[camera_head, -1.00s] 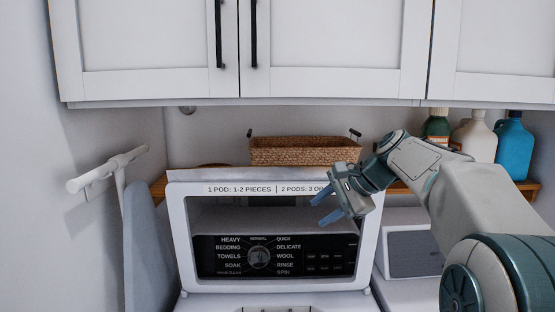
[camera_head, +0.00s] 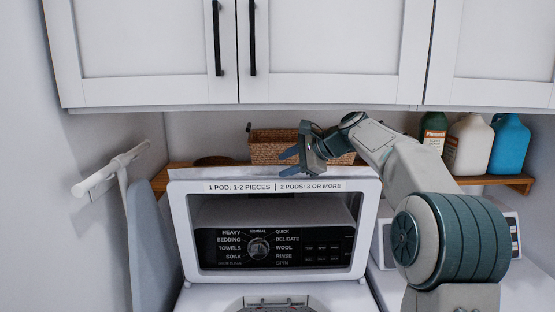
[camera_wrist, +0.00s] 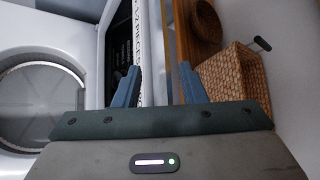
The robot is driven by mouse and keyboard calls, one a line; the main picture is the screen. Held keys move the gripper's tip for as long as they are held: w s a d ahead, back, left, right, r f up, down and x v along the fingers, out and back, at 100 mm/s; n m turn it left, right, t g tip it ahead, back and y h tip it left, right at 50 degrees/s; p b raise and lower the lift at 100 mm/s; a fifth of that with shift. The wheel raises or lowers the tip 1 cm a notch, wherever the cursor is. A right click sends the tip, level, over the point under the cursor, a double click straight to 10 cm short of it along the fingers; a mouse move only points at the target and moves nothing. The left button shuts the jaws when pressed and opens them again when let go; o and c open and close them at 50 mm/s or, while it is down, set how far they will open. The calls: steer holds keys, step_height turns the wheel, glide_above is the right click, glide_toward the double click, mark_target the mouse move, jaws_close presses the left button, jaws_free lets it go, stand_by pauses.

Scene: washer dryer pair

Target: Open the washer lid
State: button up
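The washer lid (camera_head: 178,222) is a white frame with a clear window and a pod label along its top edge. It stands raised, roughly upright, in front of the black control panel (camera_head: 310,246), which shows through the window. In the wrist view the washer's round drum opening (camera_wrist: 38,92) is uncovered at the left. My gripper (camera_head: 287,162) is at the lid's top edge, right of centre. Its two blue fingers are apart and nothing is clamped between them. In the wrist view the lid's edge (camera_wrist: 151,50) appears between the fingers (camera_wrist: 156,78); contact cannot be told.
A wicker basket (camera_head: 272,152) sits on the wooden shelf (camera_head: 160,182) close behind my gripper. Several detergent bottles (camera_head: 468,143) stand at the shelf's right. White cabinets (camera_head: 330,45) hang above. An ironing board (camera_head: 145,240) leans at the left. A second machine (camera_head: 518,262) stands right.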

mark_target(273, 169)
steer(key=shift+x, duration=1.75)
steer(key=shift+r, duration=0.1)
jaws_close()
